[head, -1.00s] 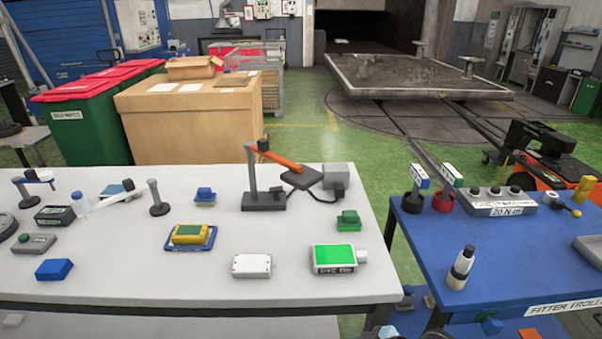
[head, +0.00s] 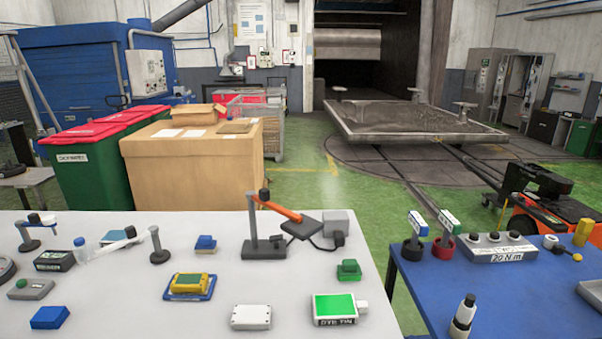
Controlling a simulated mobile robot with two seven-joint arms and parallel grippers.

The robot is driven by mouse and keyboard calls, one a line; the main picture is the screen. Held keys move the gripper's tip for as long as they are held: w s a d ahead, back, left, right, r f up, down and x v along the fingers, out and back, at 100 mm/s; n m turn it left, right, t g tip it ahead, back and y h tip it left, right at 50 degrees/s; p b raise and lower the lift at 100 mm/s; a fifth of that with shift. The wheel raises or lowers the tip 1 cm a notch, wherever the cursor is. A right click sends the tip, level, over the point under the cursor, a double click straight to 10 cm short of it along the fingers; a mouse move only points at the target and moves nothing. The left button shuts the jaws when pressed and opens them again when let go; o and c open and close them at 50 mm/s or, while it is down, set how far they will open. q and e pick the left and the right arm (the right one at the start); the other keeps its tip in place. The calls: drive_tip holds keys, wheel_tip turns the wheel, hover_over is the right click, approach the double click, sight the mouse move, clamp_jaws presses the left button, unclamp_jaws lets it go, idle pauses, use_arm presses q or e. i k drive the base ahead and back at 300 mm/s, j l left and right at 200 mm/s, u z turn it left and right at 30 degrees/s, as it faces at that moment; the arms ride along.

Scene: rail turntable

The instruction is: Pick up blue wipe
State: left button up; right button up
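Several blue items lie on the white table (head: 290,280), and I cannot tell for sure which is the blue wipe. A plain blue block-like piece (head: 50,317) lies at the table's front left. A small blue piece (head: 205,242) sits on a pale base near the middle. A flat light-blue piece (head: 114,237) lies behind a white tube, which partly hides it. Neither of my grippers is in view.
The table also holds a yellow device on a blue tray (head: 190,285), a white box (head: 251,317), a green-topped dye tin (head: 338,308), a green piece (head: 348,269) and a jointed stand (head: 265,245). A blue trolley (head: 425,290) stands right, across a gap.

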sight(49, 317)
drive_tip(key=i+j+u, duration=0.1)
drive_tip(key=u, duration=1.45)
